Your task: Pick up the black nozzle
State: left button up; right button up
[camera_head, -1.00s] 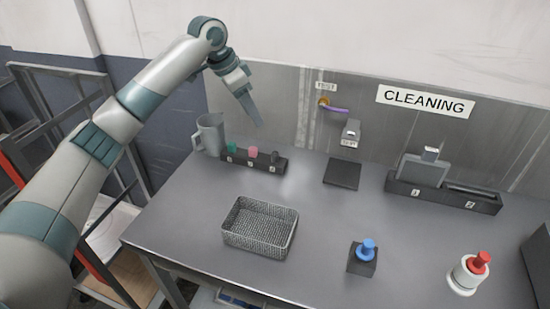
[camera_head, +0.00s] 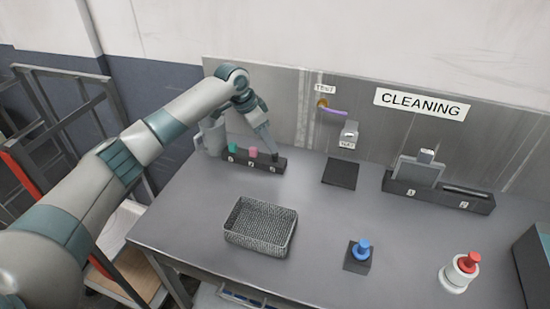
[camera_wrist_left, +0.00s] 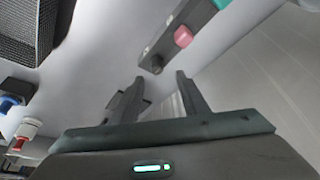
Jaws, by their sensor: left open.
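The black nozzle (camera_head: 276,157) stands at the right end of a dark rack (camera_head: 241,163) at the back of the table, beside a pink nozzle (camera_head: 253,153) and a green nozzle (camera_head: 233,148). My left gripper (camera_head: 268,146) is open and empty, pointing down just above the black nozzle. In the left wrist view, the black nozzle (camera_wrist_left: 156,64) shows just beyond the gap between the open fingertips (camera_wrist_left: 159,78). I cannot tell whether the fingers touch it. My right gripper is out of view.
A grey jug (camera_head: 211,138) stands left of the rack, partly behind my arm. A wire basket (camera_head: 260,228) sits in front. A blue-topped block (camera_head: 361,256) and a red-topped white item (camera_head: 462,272) stand at right. The table between them is clear.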

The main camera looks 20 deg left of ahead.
aim_at(275, 160)
pick_arm(q)
jog(key=shift+d+f+p, duration=0.25)
jog(key=shift+f+p, duration=0.3)
jog(key=shift+p, duration=0.1)
jog(key=p+x, duration=0.1)
jog(key=x, duration=0.2)
jog(key=shift+s+p, duration=0.15)
jog(key=shift+p, duration=0.15)
jog(key=shift+d+f, duration=0.1)
jog(key=shift+f, duration=0.45)
grip_shut()
